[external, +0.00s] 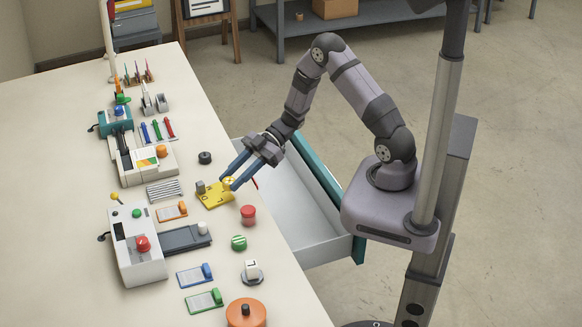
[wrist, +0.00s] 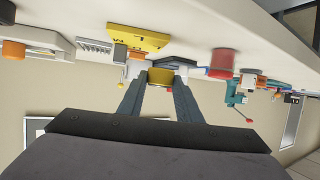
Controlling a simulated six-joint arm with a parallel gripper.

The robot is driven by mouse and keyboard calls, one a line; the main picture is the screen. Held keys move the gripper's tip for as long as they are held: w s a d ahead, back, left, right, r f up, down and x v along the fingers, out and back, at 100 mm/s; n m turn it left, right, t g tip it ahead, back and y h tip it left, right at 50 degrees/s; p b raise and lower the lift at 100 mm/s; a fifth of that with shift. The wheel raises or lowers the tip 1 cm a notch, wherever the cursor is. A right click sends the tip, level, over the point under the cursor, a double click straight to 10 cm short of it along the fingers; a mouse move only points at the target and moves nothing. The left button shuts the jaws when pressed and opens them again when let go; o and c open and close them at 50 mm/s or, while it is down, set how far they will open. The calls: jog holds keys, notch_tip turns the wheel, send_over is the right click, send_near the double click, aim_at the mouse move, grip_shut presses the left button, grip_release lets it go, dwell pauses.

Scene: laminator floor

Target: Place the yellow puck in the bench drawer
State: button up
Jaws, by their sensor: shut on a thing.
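My gripper (external: 232,182) is over the bench, its blue-grey fingers shut on the yellow puck (external: 229,184). In the wrist view the puck (wrist: 166,77) sits between the two fingertips (wrist: 160,80). In the external view it overlaps the right part of a yellow plate (external: 213,199); the wrist view shows it apart from that plate (wrist: 138,38). The fingers partly cover the puck in the external view. The bench drawer (external: 318,177) is pulled open at the bench's right side, with a teal front and pale inside. The gripper is left of it.
A red puck (external: 248,214), a green striped puck (external: 239,243) and a black puck (external: 204,157) stand near the gripper. A white machine with a red button (external: 137,247) and an orange disc (external: 246,313) are further off. The visible drawer floor (external: 295,215) looks mostly clear.

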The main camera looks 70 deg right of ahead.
jog(key=shift+m+t+h, duration=0.3)
jog(key=shift+m+t, duration=0.4)
jog(key=shift+t, duration=0.2)
jog(key=w, duration=0.2)
jog(key=w+b, duration=0.1)
jog(key=w, duration=0.2)
jog(key=w+d+f+b, duration=0.1)
jog(key=w, duration=0.2)
jog(key=w+d+r+m+t+h+b, duration=0.25)
jog(key=w+d+r+m, duration=0.2)
jog(key=w, duration=0.45)
jog(key=r+m+t+h, duration=0.1)
jog(key=m+t+h, duration=0.3)
jog(key=m+h, duration=0.45)
send_over(205, 143)
jog(key=shift+a+r+n+h+p, duration=0.1)
jog(key=shift+r+n+h+p, duration=0.1)
jog(key=shift+n+h+p, duration=0.25)
jog(key=shift+f+p, duration=0.7)
jog(key=shift+f, duration=4.1)
